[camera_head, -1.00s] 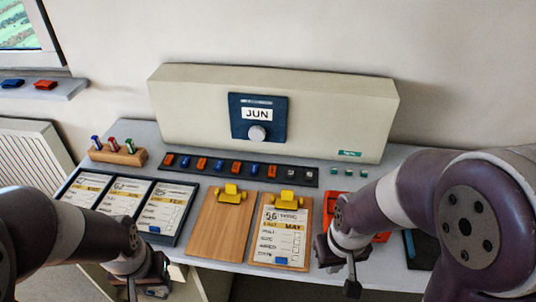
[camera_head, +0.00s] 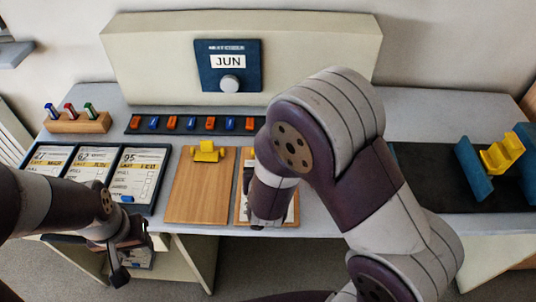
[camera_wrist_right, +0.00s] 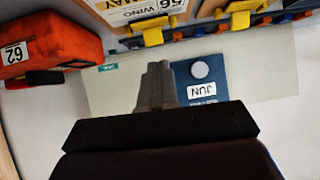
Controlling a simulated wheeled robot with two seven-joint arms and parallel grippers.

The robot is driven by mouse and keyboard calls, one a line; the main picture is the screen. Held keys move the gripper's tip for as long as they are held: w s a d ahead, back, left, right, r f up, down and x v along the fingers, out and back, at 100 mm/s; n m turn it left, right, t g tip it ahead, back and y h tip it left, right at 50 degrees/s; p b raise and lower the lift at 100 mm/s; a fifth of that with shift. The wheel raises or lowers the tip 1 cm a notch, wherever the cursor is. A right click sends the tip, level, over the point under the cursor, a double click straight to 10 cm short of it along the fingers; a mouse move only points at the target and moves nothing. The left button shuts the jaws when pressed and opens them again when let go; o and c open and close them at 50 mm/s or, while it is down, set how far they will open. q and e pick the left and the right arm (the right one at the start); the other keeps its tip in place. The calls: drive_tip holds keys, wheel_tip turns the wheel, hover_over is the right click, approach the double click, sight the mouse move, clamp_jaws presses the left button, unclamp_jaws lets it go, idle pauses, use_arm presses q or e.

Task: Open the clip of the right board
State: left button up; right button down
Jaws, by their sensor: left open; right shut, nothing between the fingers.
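The right board (camera_head: 292,212) is mostly hidden behind my right arm in the head view. The right wrist view, upside down, shows its sheet marked MAY 56 (camera_wrist_right: 138,9) and its yellow clip (camera_wrist_right: 152,32). The left board (camera_head: 201,195) lies bare with its yellow clip (camera_head: 207,151) at the top; that clip also shows in the wrist view (camera_wrist_right: 242,12). My right gripper (camera_wrist_right: 157,82) is shut and empty, its fingers apart from the clip in that picture. My left gripper (camera_head: 132,262) is open and empty below the table's front edge at left.
A tray of numbered sheets (camera_head: 153,207) lies left of the boards. A strip of red and blue pieces (camera_head: 190,124) runs behind them, before the beige box with the JUN dial (camera_head: 230,85). A red item labelled 62 (camera_wrist_right: 50,42) and a yellow-blue fixture (camera_head: 502,153) are at right.

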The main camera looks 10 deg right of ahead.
drive_tip(key=shift+d+r+t+h, duration=0.1)
drive_tip(key=shift+d+t+h, duration=0.2)
drive_tip(key=shift+t+h, duration=0.2)
drive_tip(key=x, duration=1.4)
